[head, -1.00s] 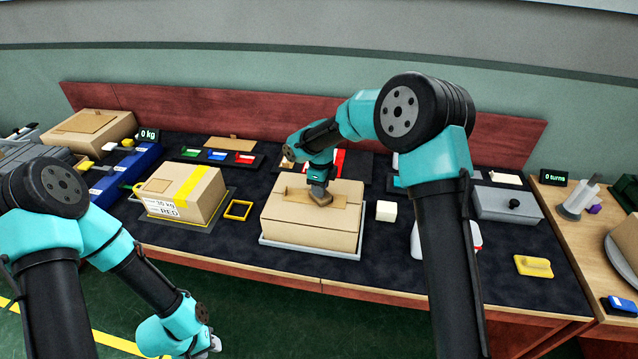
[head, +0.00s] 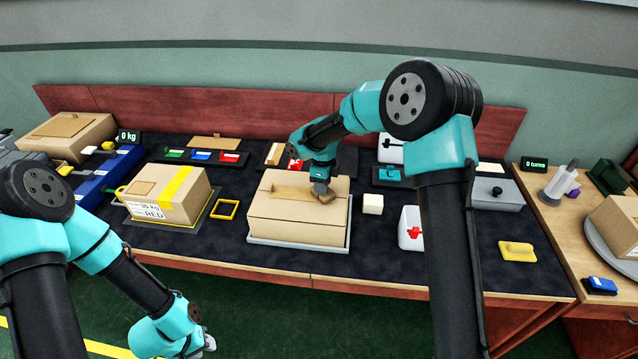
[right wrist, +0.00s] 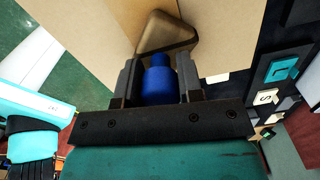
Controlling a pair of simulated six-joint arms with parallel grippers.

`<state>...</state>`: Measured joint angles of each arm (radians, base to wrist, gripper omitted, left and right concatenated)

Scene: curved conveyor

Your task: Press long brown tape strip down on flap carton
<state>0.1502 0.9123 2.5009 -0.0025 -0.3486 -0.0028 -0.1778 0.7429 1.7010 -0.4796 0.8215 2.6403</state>
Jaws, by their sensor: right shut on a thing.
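The flap carton (head: 296,232) sits closed on a pale grey tray (head: 300,246) in the middle of the bench. The long brown tape strip (head: 288,191) runs along its top. My right gripper (head: 320,178) is shut on a tool with a blue handle (right wrist: 160,82) and a brown rounded block (right wrist: 165,32). The block is at the right part of the carton top, at the strip's line; I cannot tell whether it touches. My left gripper (head: 207,343) hangs low in front of the bench, its jaws too small to read.
A yellow-taped carton (head: 176,195) and a yellow frame (head: 225,209) stand to the left. A white cube (head: 373,203), a white case with a red cross (head: 411,228) and a yellow block (head: 517,251) lie to the right. Dark bench top is free in front of these.

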